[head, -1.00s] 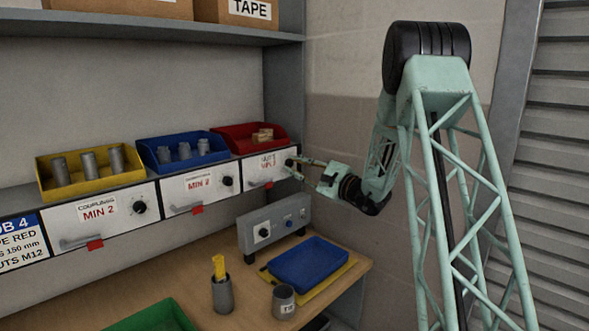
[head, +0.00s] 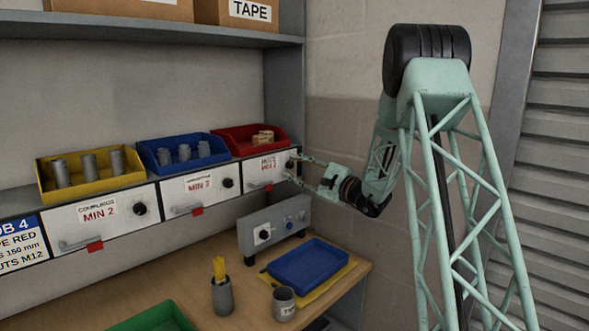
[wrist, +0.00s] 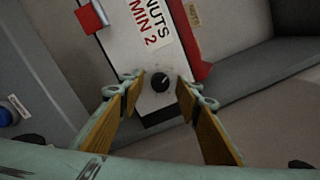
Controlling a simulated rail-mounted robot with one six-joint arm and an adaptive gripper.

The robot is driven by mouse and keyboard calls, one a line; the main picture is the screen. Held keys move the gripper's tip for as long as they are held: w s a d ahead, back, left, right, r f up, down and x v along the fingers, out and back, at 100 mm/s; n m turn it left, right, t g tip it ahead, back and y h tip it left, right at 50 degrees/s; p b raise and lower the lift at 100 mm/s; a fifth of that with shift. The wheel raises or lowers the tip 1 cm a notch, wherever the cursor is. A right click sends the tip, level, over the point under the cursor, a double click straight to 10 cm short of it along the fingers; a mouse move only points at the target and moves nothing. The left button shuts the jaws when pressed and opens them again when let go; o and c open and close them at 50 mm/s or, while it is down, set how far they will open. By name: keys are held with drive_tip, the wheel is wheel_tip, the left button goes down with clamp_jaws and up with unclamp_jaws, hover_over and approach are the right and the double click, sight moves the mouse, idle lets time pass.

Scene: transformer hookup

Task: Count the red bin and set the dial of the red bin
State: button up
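The red bin (head: 247,137) stands on the shelf at the right end of the bin row and holds a few small tan pieces (head: 263,137). Below it is a white front panel labelled "NUTS MIN 2" (wrist: 148,28). The black dial (wrist: 160,83) sits at the panel's end, with a light pointer mark. My gripper (wrist: 160,97) is open in front of the panel, its fingers spread on either side of the dial and apart from it. In the head view my gripper (head: 300,171) is at the right end of that panel and partly covers the dial.
A blue bin (head: 180,150) and a yellow bin (head: 90,174) stand left of the red bin, each above a panel with its own dial. Red tabs and handles stick out from the panels. Below are a grey box with knobs (head: 275,228) and a blue tray (head: 307,264).

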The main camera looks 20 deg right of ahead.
drive_tip(key=shift+s, duration=0.1)
drive_tip(key=r+v, duration=0.1)
drive_tip(key=v, duration=1)
drive_tip(key=shift+s+d+f, duration=0.15)
drive_tip(key=shift+s+f, duration=0.25)
drive_tip(key=shift+f, duration=0.1)
idle(0.4)
